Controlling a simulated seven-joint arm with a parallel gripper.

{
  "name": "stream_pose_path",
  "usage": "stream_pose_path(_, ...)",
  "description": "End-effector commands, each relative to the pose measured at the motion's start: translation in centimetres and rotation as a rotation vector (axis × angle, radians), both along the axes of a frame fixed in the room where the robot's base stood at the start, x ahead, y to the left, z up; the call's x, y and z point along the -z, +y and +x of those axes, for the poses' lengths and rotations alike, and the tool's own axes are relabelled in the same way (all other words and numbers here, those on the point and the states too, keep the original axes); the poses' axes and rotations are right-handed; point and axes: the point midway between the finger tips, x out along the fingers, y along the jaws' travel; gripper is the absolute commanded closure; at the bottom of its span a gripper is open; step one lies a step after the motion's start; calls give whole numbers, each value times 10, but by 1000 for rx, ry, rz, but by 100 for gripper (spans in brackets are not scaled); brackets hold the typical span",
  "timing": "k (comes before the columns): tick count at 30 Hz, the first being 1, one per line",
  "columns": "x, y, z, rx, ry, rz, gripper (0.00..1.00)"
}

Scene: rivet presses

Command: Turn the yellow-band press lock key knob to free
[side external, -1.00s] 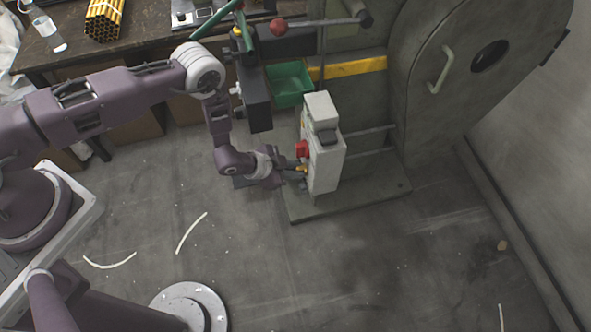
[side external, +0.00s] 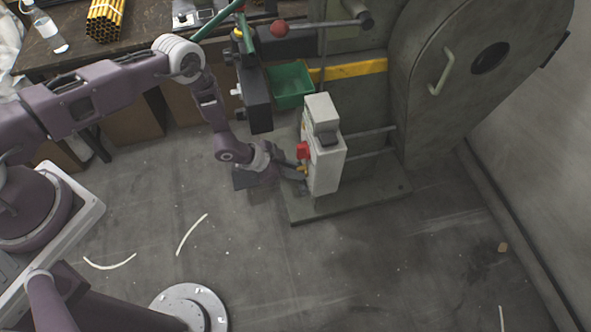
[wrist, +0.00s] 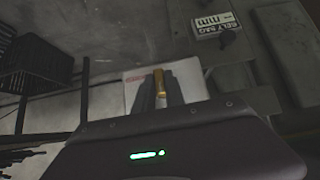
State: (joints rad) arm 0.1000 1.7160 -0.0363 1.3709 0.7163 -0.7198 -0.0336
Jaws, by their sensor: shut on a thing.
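The press with the yellow band (side external: 352,70) stands at the back right of the side external view. Its pale grey control box (side external: 325,165) stands upright on the press's base, with a red part (side external: 303,150) on its left face. The yellow lock key knob (side external: 301,169) is low on that same face. My gripper (side external: 299,178) reaches it from the left and is shut on the knob. In the wrist view the brass-yellow knob (wrist: 159,80) shows between the two dark fingers (wrist: 158,95), in front of the white box face (wrist: 192,78). The knob's markings cannot be read.
A workbench (side external: 45,50) with yellow tubes (side external: 104,18) and a bottle (side external: 50,35) stands at the back left.

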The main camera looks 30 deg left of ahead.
Motion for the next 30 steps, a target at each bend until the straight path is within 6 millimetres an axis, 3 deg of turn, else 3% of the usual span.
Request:
stream_pose_path(1,-1,0,2,-3,-5,-3,82)
stream_pose_path(4,-1,0,2,-2,-3,-2,64)
stream_pose_path(14,-3,2,-1,-1,-2,-1,64)
stream_pose_path(24,-46,33,-30,-4,-2,-1,64)
stream_pose_path(30,-51,36,-34,-2,-2,-1,64)
